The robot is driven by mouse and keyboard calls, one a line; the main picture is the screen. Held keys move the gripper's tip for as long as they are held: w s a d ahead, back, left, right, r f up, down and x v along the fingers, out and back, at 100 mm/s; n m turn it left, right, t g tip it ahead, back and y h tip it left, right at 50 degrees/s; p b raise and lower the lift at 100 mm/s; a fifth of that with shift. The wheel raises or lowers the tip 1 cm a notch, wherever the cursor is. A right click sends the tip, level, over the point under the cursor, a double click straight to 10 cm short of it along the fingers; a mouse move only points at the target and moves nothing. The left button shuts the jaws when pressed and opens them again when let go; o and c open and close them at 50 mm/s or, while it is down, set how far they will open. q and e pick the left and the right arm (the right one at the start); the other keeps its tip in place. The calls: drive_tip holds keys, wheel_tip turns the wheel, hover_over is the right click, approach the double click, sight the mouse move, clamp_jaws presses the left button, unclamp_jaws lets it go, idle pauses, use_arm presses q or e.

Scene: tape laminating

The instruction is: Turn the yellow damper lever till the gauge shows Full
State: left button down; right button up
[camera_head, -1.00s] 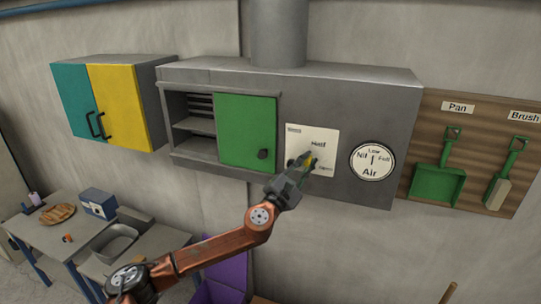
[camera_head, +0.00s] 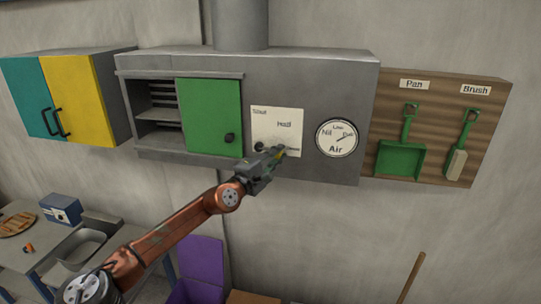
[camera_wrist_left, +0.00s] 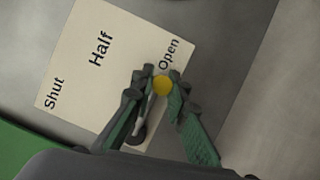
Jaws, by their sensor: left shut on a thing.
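The yellow damper lever knob (camera_head: 281,154) is at the lower right of the cream label plate (camera_head: 268,113) on the grey hood. In the left wrist view the yellow knob (camera_wrist_left: 162,86) sits beside the word Open, with the lever's stem running down to a dark pivot. My left gripper (camera_head: 276,156) is shut on the lever; its green fingers (camera_wrist_left: 162,77) are on both sides of the knob. The round white air gauge (camera_head: 337,149) is right of the plate, and its needle points up and right, toward Full. My right gripper is out of view.
A green sliding door (camera_head: 208,115) and open shelves are left of the plate. A wooden board (camera_head: 442,105) with a green pan and brush hangs at right. A teal and yellow cabinet (camera_head: 78,92) is at left. A table with a metal basin is below left.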

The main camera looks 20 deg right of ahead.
use_arm(q)
drive_tip(key=shift+s+d+f, duration=0.1)
drive_tip(key=shift+f, duration=0.1)
drive_tip(key=c, duration=1.9)
unclamp_jaws()
drive_tip(key=shift+r, duration=0.1)
drive_tip(key=shift+s+a+r, duration=0.15)
drive_tip(key=shift+s+a, duration=0.2)
drive_tip(key=shift+a, duration=0.05)
drive_tip(key=v, duration=1.1)
drive_tip(key=shift+a+f, duration=0.1)
drive_tip(key=shift+f, duration=0.1)
drive_tip(key=shift+w, duration=0.1)
